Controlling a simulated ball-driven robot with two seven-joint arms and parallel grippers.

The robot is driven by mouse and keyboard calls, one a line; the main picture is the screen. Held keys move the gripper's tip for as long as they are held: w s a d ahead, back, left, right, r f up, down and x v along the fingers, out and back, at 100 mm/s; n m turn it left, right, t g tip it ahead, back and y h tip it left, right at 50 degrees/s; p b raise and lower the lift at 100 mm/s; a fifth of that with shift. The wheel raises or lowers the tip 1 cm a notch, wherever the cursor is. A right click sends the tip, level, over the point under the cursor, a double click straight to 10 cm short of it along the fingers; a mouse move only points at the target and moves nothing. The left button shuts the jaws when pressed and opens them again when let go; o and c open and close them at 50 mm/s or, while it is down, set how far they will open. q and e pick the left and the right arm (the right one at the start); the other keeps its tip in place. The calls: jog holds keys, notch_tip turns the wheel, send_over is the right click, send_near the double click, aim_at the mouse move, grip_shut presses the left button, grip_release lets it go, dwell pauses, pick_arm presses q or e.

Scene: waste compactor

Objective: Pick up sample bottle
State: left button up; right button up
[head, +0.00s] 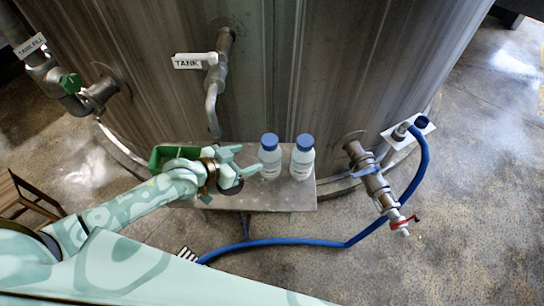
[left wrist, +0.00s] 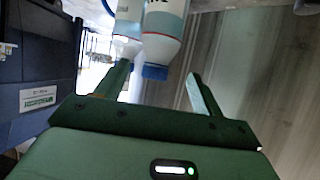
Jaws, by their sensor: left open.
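Two white sample bottles with blue caps stand upright on a small metal table, the left bottle (head: 270,160) and the right bottle (head: 302,160). My left gripper (head: 248,160) is open and empty, just left of the left bottle, with its fingers pointing toward it. Whether the fingers touch the bottle is unclear. In the left wrist view, one bottle with a blue cap (left wrist: 155,72) shows beyond the gap between the open fingers, and a second white bottle (left wrist: 128,28) is partly cut off at the top. My right gripper is out of view.
The metal table (head: 295,193) also holds a green box (head: 158,156), partly behind my left arm. A large steel tank (head: 330,60) rises behind, with a tap (head: 212,90) above the table. A valve (head: 378,190) and blue hose (head: 290,242) lie to the right and front.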

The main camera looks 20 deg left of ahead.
aim_at(263, 145)
pick_arm(q)
jog(key=w+d, duration=0.1)
jog(key=w, duration=0.2)
jog(key=shift+d+f, duration=0.15)
jog(key=shift+d, duration=0.25)
jog(key=shift+w+d, duration=0.35)
jog(key=shift+w, duration=0.15)
jog(key=b+x, duration=0.1)
jog(key=x, duration=0.1)
jog(key=r+b+x, duration=0.1)
jog(key=x, duration=0.2)
jog(key=shift+w+d, duration=0.15)
jog(key=shift+w, duration=0.05)
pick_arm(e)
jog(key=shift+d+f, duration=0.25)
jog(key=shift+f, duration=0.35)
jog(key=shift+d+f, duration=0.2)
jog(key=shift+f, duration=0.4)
pick_arm(q)
jog(key=shift+r, duration=0.1)
grip_shut()
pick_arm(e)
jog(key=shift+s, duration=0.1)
